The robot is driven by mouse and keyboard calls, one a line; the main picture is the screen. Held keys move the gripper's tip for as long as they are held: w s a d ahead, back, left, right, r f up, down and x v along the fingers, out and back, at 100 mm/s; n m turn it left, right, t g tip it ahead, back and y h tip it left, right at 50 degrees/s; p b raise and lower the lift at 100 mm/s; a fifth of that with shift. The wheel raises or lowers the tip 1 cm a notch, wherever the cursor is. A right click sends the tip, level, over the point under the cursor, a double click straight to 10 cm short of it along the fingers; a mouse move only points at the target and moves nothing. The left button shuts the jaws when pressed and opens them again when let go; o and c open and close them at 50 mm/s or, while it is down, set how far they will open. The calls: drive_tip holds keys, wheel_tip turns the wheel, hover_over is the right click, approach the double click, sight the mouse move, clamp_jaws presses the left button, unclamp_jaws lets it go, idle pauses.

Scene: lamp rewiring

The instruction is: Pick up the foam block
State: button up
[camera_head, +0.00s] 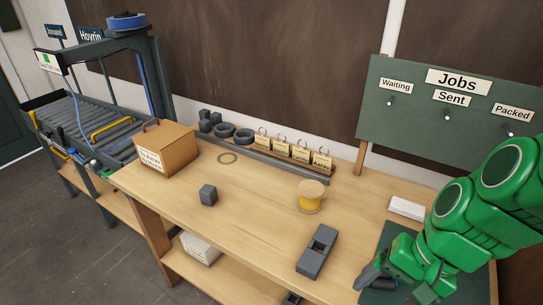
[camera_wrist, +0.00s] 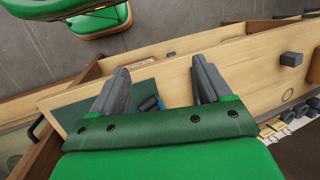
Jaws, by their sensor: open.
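A small dark grey cube, which looks like the foam block (camera_head: 208,195), sits on the bare wooden bench top left of the middle in the head view. It also shows at the right edge of the wrist view (camera_wrist: 292,59). My gripper (camera_head: 376,281) is at the lower right of the head view, over the dark green mat, far from the cube. In the wrist view its two grey fingers (camera_wrist: 160,78) stand wide apart with no object held between them.
A cardboard box (camera_head: 168,149) stands behind and left of the cube. A yellow spool (camera_head: 311,196) and a dark grey slotted block (camera_head: 317,252) lie between the cube and my gripper. Tagged rings line the rear rail. The wood around the cube is clear.

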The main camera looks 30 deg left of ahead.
drive_tip(key=w+a+r+m+g+y, duration=0.1)
drive_tip(key=w+a+y, duration=0.15)
drive_tip(key=a, duration=0.65)
drive_tip(key=w+a+m+g+y, duration=0.15)
drive_tip(key=w+a, duration=0.25)
drive_tip(key=a, duration=0.6)
drive_tip(key=m+y, duration=0.5)
drive_tip(key=m, duration=0.4)
hover_over(213, 191)
drive_tip(key=s+d, duration=0.3)
drive_tip(key=d, duration=0.7)
wheel_tip(213, 191, down, 8)
drive_tip(key=w+a+f+m, duration=0.1)
drive_tip(key=a+f, duration=0.1)
drive_tip(key=f, duration=0.1)
drive_tip(key=w+a+f+m+t, duration=0.1)
drive_tip(key=a+f+m, duration=0.1)
drive_tip(key=f, duration=0.1)
drive_tip(key=w+a+f+m+t, duration=0.1)
drive_tip(key=a+f, duration=0.1)
drive_tip(key=f, duration=0.1)
drive_tip(key=shift+a+f+y, duration=0.1)
drive_tip(key=shift+a+y, duration=0.1)
drive_tip(key=shift+y, duration=0.2)
drive_tip(key=shift+w+a+f+m+t, duration=0.1)
drive_tip(key=shift+a+f+m+t, duration=0.3)
drive_tip(key=shift+f, duration=0.2)
drive_tip(key=shift+x, duration=3)
drive_tip(key=shift+a+f, duration=0.25)
drive_tip(key=shift+a, duration=0.35)
